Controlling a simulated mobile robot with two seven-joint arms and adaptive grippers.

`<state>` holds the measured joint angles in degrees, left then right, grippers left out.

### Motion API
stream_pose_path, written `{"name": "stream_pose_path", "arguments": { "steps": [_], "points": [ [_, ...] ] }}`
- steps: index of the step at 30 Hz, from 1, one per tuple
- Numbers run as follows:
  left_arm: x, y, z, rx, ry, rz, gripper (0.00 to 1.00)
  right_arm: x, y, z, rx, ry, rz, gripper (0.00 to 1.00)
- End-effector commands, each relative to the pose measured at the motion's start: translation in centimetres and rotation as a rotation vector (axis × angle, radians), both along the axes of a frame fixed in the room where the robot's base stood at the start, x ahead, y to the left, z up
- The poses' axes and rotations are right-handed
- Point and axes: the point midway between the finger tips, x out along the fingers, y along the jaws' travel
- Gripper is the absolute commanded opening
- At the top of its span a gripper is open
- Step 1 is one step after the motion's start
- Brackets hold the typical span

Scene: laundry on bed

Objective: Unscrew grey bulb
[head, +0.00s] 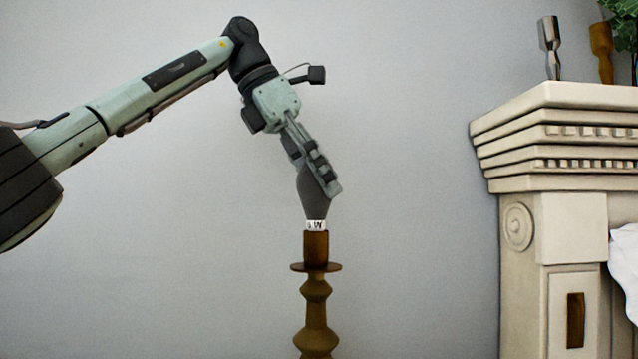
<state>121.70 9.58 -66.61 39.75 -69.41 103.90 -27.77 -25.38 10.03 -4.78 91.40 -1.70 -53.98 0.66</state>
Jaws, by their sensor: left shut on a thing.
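The grey bulb (314,205) stands upright above a brown turned lamp stand (316,292) in the middle of the head view. A white band with dark lettering shows at the bulb's base, right at the top of the stand's brown socket (315,247). My left gripper (318,180) reaches down from the upper left and is shut on the grey bulb, its fingers over the upper part. The fingers hide the bulb's top. I cannot tell how far the base sits in the socket. My right gripper is not in view.
A cream carved mantel (560,100) stands at the right, with a metallic holder (550,48), a brown holder (601,52) and a green plant (624,25) on top. White cloth (625,268) shows at the right edge. The grey wall around the stand is clear.

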Motion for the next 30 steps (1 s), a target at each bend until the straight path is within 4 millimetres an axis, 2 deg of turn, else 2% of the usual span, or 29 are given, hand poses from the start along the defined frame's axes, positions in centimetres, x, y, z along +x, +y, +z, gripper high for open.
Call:
{"name": "stream_pose_path", "arguments": {
  "steps": [4,12,23,30],
  "points": [
    [0.0,0.0,-0.3,0.003,-0.002,0.049,0.20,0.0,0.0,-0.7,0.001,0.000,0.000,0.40],
    [0.1,0.1,-0.1,0.001,-0.003,0.280,0.20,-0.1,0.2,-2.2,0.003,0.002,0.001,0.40],
    [0.1,0.1,-0.1,0.002,-0.001,0.321,0.20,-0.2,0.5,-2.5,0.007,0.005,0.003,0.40],
    [0.2,0.1,-0.1,0.002,-0.003,0.572,0.20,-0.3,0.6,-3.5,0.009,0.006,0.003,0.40]
  ]
}}
